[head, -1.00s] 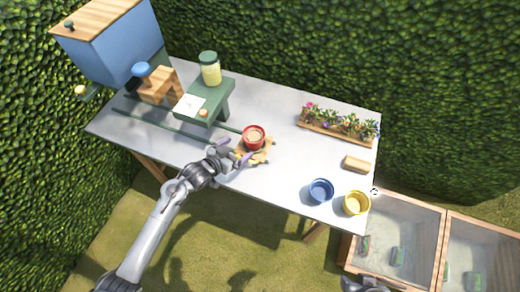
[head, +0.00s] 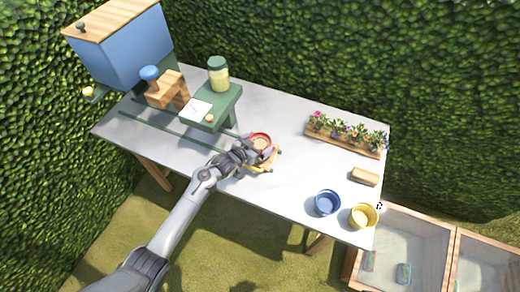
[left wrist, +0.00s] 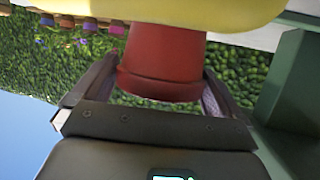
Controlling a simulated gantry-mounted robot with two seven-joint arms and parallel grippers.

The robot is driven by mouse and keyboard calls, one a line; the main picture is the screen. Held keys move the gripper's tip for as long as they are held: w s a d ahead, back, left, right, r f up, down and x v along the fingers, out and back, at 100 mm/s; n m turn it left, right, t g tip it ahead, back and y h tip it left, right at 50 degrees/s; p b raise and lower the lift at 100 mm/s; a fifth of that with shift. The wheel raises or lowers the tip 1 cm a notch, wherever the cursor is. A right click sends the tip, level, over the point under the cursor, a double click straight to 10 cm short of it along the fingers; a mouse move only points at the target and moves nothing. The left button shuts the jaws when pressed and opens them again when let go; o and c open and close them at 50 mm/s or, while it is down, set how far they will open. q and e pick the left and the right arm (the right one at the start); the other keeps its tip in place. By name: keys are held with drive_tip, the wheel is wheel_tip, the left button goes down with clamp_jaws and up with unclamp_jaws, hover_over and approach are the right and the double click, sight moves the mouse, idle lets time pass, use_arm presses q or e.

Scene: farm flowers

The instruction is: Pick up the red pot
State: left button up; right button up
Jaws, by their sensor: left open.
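The red pot (head: 260,141) stands on a small yellow-brown stand (head: 266,167) near the middle of the grey table. My left gripper (head: 259,147) reaches it from the front left and is open, with a finger on either side of the pot. In the left wrist view the red pot (left wrist: 160,62) is large between the open fingers, and the yellow stand (left wrist: 200,12) shows at the top edge. I cannot tell whether the fingers touch the pot. My right gripper is not in view.
A green bench (head: 224,107) with a jar (head: 218,76) stands behind left. A flower planter (head: 345,136) is at the back right. A blue pot (head: 327,203), a yellow pot (head: 362,216) and a wooden block (head: 365,176) are at the right. The table's middle right is clear.

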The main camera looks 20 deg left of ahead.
use_arm(q)
drive_tip(key=shift+w+d+f, duration=0.15)
drive_tip(key=shift+w+f, duration=0.15)
drive_tip(key=shift+w, duration=0.3)
drive_tip(key=c, duration=0.7)
drive_tip(key=shift+c, duration=0.7)
drive_tip(key=shift+r, duration=0.2)
